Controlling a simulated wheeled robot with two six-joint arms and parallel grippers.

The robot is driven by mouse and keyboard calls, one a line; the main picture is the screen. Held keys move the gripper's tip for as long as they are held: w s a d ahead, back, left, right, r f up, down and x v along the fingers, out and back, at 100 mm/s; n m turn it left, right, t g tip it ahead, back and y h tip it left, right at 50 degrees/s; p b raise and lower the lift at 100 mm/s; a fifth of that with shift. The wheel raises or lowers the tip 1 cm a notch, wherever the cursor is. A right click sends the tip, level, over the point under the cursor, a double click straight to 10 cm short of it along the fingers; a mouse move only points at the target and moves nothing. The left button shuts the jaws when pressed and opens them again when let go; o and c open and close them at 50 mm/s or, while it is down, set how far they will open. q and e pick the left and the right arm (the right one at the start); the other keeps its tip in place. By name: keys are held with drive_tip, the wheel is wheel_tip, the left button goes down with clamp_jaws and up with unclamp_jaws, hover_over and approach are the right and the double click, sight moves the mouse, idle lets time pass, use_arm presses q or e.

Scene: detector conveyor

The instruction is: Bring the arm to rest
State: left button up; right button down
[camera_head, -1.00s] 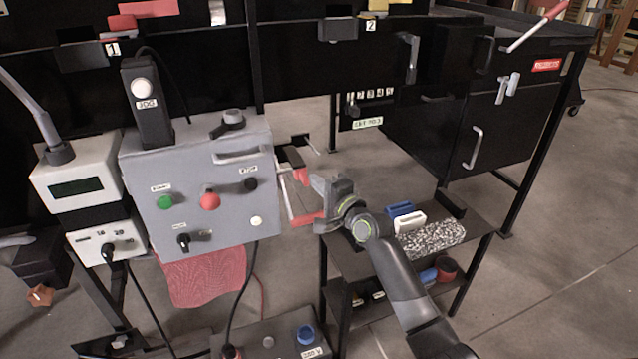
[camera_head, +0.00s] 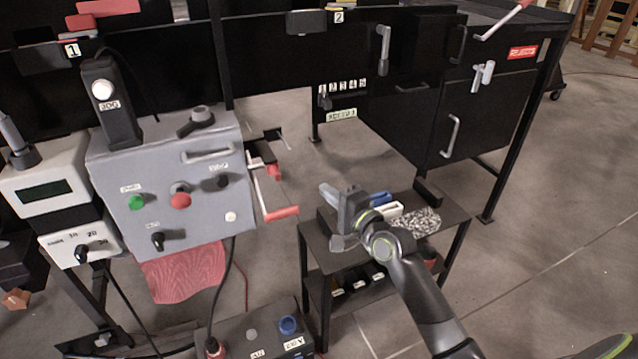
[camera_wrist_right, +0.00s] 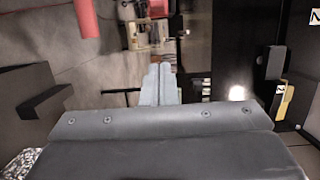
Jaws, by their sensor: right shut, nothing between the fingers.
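My right gripper (camera_head: 330,193) is in the middle of the head view, above the small dark shelf table and to the right of the grey control box. Its fingers are shut and empty, apart from the red crank handle (camera_head: 272,212) on the box's right side. In the right wrist view the closed fingers (camera_wrist_right: 160,84) meet in the middle with nothing between them. A red bar (camera_wrist_right: 86,18) shows at the top left of that view. My left gripper is not in view.
The grey control box (camera_head: 172,222) with buttons stands at left. The shelf table (camera_head: 325,257) carries a blue block (camera_head: 376,199), a white block (camera_head: 389,210) and a speckled block (camera_head: 420,222). A black cabinet (camera_head: 490,115) stands behind. Open floor lies at right.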

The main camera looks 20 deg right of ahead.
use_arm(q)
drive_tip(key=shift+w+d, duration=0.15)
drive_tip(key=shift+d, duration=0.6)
use_arm(e)
drive_tip(key=shift+s+d, duration=0.1)
drive_tip(key=shift+s, duration=0.3)
